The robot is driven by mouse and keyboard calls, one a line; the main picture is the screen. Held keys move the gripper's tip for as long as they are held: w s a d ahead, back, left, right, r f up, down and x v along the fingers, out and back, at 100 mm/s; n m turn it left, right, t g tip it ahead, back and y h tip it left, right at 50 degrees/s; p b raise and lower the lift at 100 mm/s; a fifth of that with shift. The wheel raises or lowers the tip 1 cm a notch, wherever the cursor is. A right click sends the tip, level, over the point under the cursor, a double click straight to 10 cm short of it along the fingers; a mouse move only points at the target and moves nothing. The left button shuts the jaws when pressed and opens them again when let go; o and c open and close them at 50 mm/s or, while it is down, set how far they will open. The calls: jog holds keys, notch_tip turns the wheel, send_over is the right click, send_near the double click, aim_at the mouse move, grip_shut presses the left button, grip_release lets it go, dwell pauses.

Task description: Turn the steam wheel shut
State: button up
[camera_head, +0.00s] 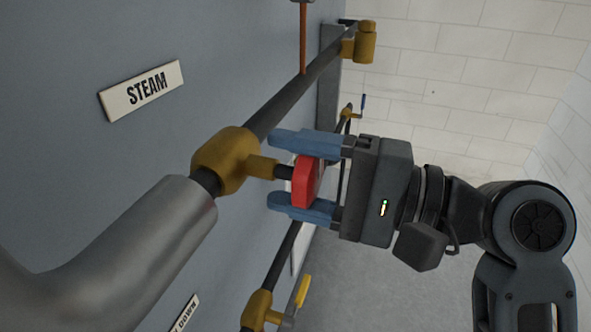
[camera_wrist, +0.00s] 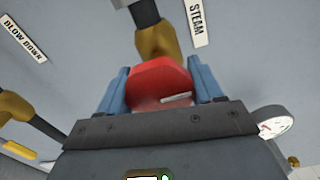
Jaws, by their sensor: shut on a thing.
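The red steam wheel (camera_head: 306,181) sits on a short dark stem of a brass valve (camera_head: 225,160), below the STEAM label (camera_head: 142,89) in the head view. My gripper (camera_head: 300,175) is shut on the wheel, one blue finger on each side. In the wrist view the red wheel (camera_wrist: 160,82) lies between the two blue fingers of my gripper (camera_wrist: 160,90), with the brass valve body (camera_wrist: 157,40) behind it. The STEAM label (camera_wrist: 197,20) shows at the top there. Part of the wheel's near edge is hidden by the gripper body.
A silver lagged pipe (camera_head: 125,255) runs from the valve to the lower left. A second brass valve with a yellow lever (camera_head: 302,290) is below, near the BLOW DOWN label (camera_wrist: 24,38). A white-faced gauge (camera_wrist: 274,124) is at the right of the wrist view. A brass fitting (camera_head: 365,42) is at the top.

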aim_at(319, 180)
jog(key=o, duration=1)
jog(key=shift+o, duration=0.2)
jog(key=shift+d, duration=0.1)
jog(key=b+v, duration=0.1)
jog(key=v, duration=0.6)
jog(key=shift+s+d+b, duration=0.1)
jog(key=shift+d+b, duration=0.2)
jog(key=shift+b, duration=0.1)
